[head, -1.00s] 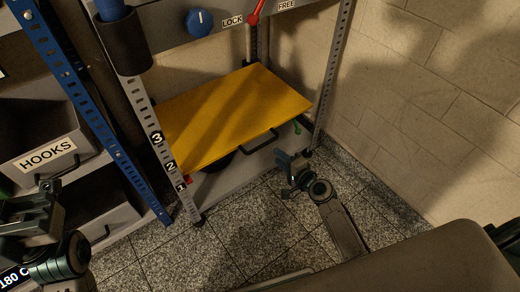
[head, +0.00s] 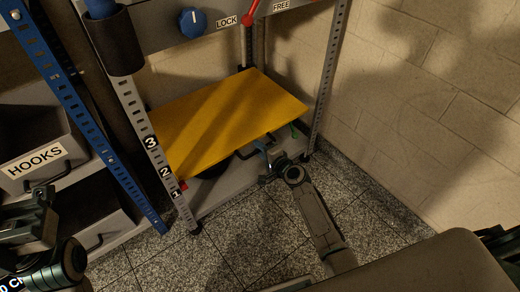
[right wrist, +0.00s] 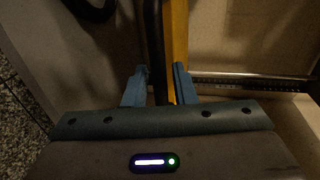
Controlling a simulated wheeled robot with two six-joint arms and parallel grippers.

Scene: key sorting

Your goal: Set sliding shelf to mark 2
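The yellow sliding shelf (head: 225,120) sits inside the grey rack, with a dark handle (head: 258,148) along its front edge. A red pointer (head: 183,186) at its left corner is beside the post, near marks 2 (head: 164,172) and 1 (head: 176,194); mark 3 (head: 150,142) is higher. A red lever (head: 249,18) stands between the LOCK and FREE labels. My right gripper (head: 267,164) is at the handle. In the right wrist view its blue fingers (right wrist: 159,87) are apart, with the dark handle bar (right wrist: 153,45) between them; contact is unclear. My left gripper (head: 40,205) is at the left, away from the shelf.
A blue knob (head: 193,21) is on the rack's top panel. A grey HOOKS bin (head: 20,145) stands at the left behind a blue post (head: 75,95). A block wall (head: 430,100) closes the right side. The speckled floor (head: 210,255) in front is clear.

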